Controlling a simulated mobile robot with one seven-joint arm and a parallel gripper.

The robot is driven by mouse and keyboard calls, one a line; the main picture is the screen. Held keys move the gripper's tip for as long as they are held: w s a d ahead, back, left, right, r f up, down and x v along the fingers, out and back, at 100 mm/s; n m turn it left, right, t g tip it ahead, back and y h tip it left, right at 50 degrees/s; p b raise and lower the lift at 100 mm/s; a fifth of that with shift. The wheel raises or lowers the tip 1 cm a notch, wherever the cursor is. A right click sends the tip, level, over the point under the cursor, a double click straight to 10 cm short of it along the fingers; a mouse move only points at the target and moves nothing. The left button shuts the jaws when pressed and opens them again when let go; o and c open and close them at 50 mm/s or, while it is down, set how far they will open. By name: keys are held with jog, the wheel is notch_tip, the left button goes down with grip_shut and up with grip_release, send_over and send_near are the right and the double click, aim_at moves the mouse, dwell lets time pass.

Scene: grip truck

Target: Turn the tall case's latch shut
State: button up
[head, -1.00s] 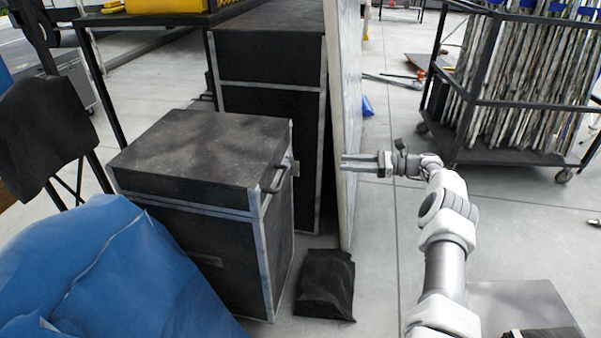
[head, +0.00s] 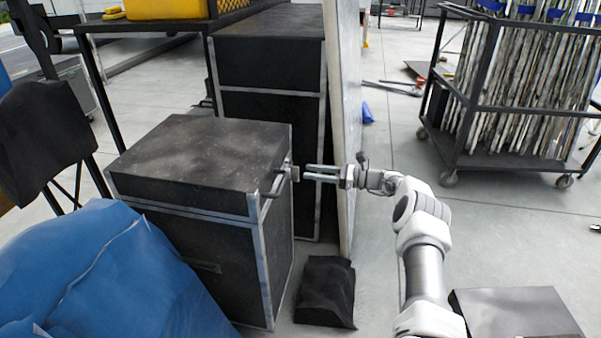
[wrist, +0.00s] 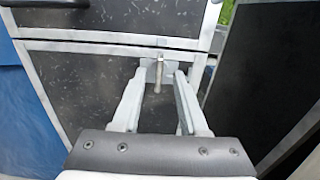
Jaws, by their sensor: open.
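The tall case (head: 205,160) is a black box with grey metal edges, standing upright in the middle left of the head view. Its side with the lid seam fills the left of the wrist view (wrist: 85,90). The latch (wrist: 158,76) is a small metal piece just below the seam, hanging downward; it also shows at the case's right side in the head view (head: 294,173). My gripper (head: 305,172) is open, its fingers pointing left at the latch. In the wrist view (wrist: 160,84) the latch shows between the fingertips; I cannot tell if they touch it.
A black handle (head: 272,184) sits on the case beside the latch. A pale upright panel (head: 344,130) stands behind my gripper. A black sandbag (head: 326,290) lies on the floor below. A wheeled rack (head: 510,157) stands at right.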

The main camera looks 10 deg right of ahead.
aim_at(295, 169)
jog(key=shift+b+x, duration=0.3)
jog(key=shift+x, duration=1.9)
jog(key=shift+c, duration=0.3)
grip_shut()
